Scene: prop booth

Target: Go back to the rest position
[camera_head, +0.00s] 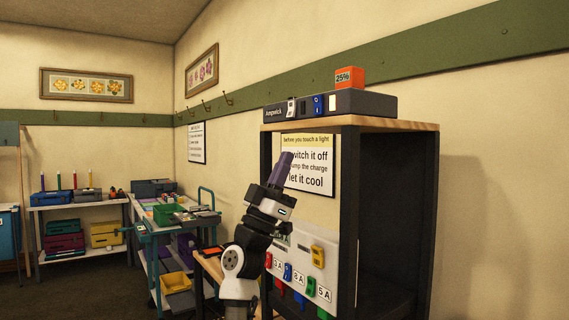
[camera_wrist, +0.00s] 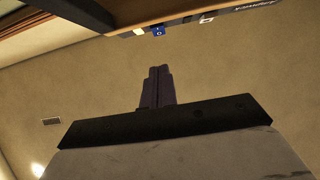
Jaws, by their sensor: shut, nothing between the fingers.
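My gripper (camera_head: 284,158) is raised in front of the dark shelf unit in the head view, its purple fingers together and pointing up. In the wrist view my gripper (camera_wrist: 159,72) shows its two fingers side by side, closed and empty, against the plain wall and ceiling. The fingertips are below and left of the shelf unit's wooden top (camera_head: 400,124). Whether they are clear of the shelf in depth is hard to tell.
A panel with coloured tags (camera_head: 306,262) hangs below the notice (camera_head: 318,170). A teal cart (camera_head: 152,234) and a white shelf (camera_head: 80,203) stand to the left.

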